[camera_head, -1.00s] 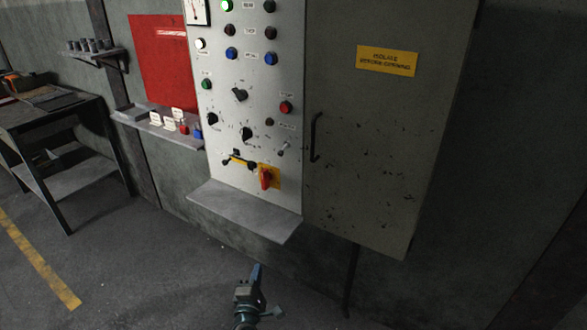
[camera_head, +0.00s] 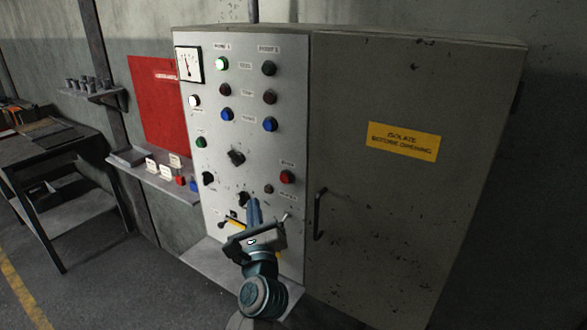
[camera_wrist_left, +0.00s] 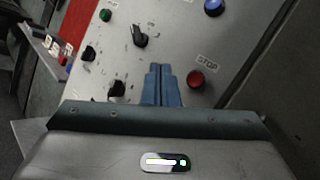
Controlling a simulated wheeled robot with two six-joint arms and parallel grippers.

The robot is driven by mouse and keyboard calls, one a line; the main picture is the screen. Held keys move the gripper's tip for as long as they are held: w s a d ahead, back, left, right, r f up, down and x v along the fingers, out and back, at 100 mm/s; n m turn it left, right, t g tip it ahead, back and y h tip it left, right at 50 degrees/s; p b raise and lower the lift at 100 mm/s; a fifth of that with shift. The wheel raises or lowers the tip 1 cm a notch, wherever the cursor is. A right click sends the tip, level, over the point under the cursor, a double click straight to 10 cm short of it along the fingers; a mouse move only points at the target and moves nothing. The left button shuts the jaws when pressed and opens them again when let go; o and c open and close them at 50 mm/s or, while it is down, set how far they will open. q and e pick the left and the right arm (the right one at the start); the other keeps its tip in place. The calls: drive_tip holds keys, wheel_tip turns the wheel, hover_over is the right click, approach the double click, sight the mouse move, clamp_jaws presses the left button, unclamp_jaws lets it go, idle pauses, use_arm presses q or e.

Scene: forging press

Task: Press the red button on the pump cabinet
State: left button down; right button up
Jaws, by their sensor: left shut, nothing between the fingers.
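The pump cabinet (camera_head: 410,190) is grey, with a pale control panel on its left half. The red button (camera_head: 286,177) sits at the right of the panel. In the left wrist view the red button (camera_wrist_left: 195,79) lies just right of the fingertips, under a STOP label. My left gripper (camera_head: 253,203) is shut and empty, its blue fingers pointing up in front of the lower panel. It also shows in the left wrist view (camera_wrist_left: 160,70). Its fingertips appear below and left of the button and apart from it. It hides the panel's lower part. My right gripper is not in view.
Black knobs (camera_head: 236,158), a green button (camera_head: 201,142) and blue buttons (camera_head: 270,124) are around the panel. A door handle (camera_head: 319,214) stands out right of the panel. A ledge (camera_head: 205,258) juts out below. A wall shelf (camera_head: 150,178) with small items is at left.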

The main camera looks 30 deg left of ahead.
sight(285, 178)
use_arm(q)
drive_tip(key=w+b, duration=0.1)
drive_tip(key=w, duration=0.7)
drive_tip(key=shift+w+d+r, duration=0.25)
drive_tip(key=shift+d+r, duration=0.05)
drive_tip(key=shift+d, duration=0.15)
drive_tip(key=shift+w+b, duration=0.15)
drive_tip(key=shift+b, duration=0.15)
idle(1.9)
drive_tip(key=shift+w, duration=0.3)
drive_tip(key=shift+w, duration=0.4)
idle(0.6)
drive_tip(key=shift+s, duration=0.85)
